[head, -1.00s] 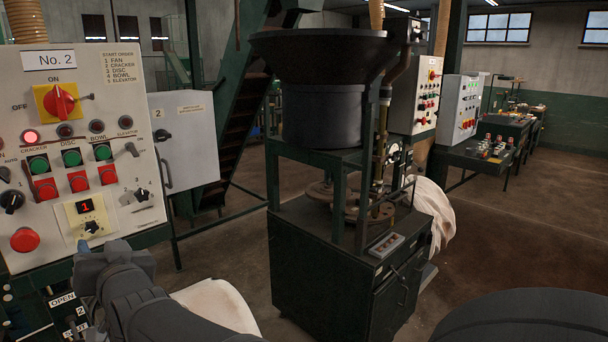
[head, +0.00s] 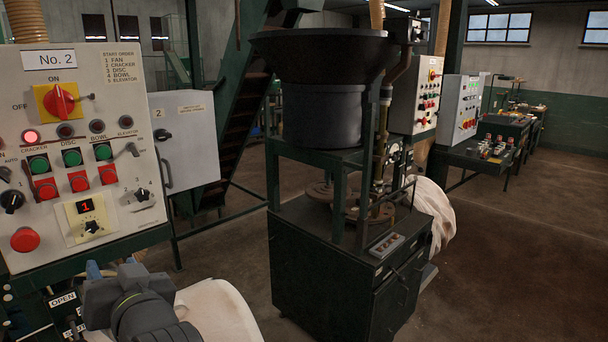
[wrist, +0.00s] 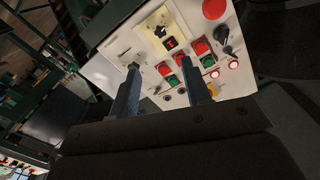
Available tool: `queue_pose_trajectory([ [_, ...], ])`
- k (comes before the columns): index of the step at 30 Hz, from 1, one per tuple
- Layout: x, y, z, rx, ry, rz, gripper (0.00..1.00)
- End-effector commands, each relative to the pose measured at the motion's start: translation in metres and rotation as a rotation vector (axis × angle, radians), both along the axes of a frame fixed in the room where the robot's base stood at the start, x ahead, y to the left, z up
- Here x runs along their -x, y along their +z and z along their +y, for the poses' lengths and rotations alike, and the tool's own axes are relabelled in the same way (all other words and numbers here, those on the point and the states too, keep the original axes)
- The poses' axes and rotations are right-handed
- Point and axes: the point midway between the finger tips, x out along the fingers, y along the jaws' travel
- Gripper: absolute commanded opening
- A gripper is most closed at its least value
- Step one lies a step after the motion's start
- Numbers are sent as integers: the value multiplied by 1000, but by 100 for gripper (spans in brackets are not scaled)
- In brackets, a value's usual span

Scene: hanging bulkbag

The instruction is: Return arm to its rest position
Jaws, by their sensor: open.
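My arm shows at the lower left of the head view, in front of the lower edge of the No. 2 control panel (head: 130,190). The fingers of my gripper are mostly hidden there behind the wrist. In the wrist view my gripper (wrist: 168,85) is open, with its two fingers wide apart and nothing between them. Beyond the fingers the panel's red and green buttons, a dial and lit red lamps show tilted, apart from the fingers as far as I can tell.
A pale bag (head: 215,312) hangs at the lower left, close beside my arm. A dark green machine with a black hopper (head: 322,60) stands in the middle. A panel with OPEN lettering (head: 62,300) is at the left edge. Floor at the right (head: 500,230) is open.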

Motion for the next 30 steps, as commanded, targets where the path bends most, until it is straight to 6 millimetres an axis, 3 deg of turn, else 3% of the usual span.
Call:
queue_pose_trajectory([
  [30,-90,0,90,0,0,0,44],
])
